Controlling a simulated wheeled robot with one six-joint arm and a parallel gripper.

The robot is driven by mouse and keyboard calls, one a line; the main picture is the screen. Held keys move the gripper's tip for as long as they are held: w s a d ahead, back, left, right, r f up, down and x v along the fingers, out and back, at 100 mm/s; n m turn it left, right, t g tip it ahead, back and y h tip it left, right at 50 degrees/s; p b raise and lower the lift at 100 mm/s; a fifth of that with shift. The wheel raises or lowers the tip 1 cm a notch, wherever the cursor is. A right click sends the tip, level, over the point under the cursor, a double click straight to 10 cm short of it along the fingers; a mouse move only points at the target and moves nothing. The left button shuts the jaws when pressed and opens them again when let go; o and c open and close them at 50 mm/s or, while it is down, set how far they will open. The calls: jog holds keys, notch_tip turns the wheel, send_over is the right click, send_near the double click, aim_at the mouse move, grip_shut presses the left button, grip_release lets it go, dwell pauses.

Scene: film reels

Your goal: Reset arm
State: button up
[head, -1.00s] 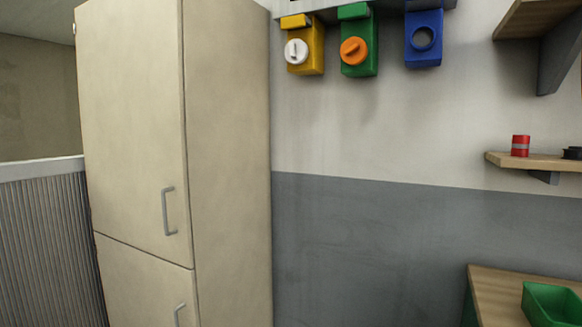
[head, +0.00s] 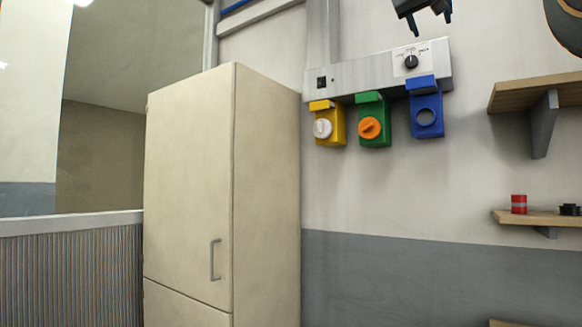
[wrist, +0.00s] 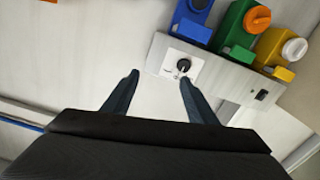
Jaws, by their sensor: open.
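My gripper (head: 431,22) shows at the top of the head view, above the right end of a grey wall panel (head: 375,74). Its fingers are apart and nothing is between them. In the wrist view my gripper (wrist: 158,82) is also open, its two dark fingertips pointing at the wall with the panel's black knob (wrist: 183,65) just beyond the right fingertip. The knob also shows in the head view (head: 411,62).
Yellow (head: 327,124), green (head: 373,122) and blue (head: 425,112) holders hang under the panel. A beige cabinet (head: 190,190) stands left. Right are wooden shelves (head: 540,92), the lower bearing a red can (head: 519,204). The wall below the holders is clear.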

jog(key=w+a+f+n+g+y, duration=0.1)
jog(key=w+a+f+y, duration=0.15)
jog(key=f, duration=0.95)
jog(key=w+a+f+n+g+y, duration=0.15)
jog(key=w+f, duration=0.25)
jog(key=f, duration=0.7)
jog(key=w+a+f+n+g+y, duration=0.1)
jog(key=w+a+f+g, duration=0.15)
jog(key=f, duration=0.95)
notch_tip(320, 180, down, 16)
jog(key=s+a+g+y, duration=0.2)
jog(key=s+a+f+n+g+y, duration=0.1)
jog(key=s+a+f+g, duration=0.1)
jog(key=s+f, duration=0.6)
jog(key=s+a+f+g+y, duration=0.15)
jog(key=s+f, duration=0.25)
jog(key=f, duration=0.8)
jog(key=s+a+f+g, duration=0.1)
jog(key=s+f+g, duration=0.1)
jog(key=s+f, duration=0.6)
jog(key=s+a+f+g, duration=0.2)
jog(key=s+f, duration=0.6)
jog(key=s, duration=0.4)
jog(key=shift+s+a, duration=0.2)
jog(key=shift+s, duration=0.15)
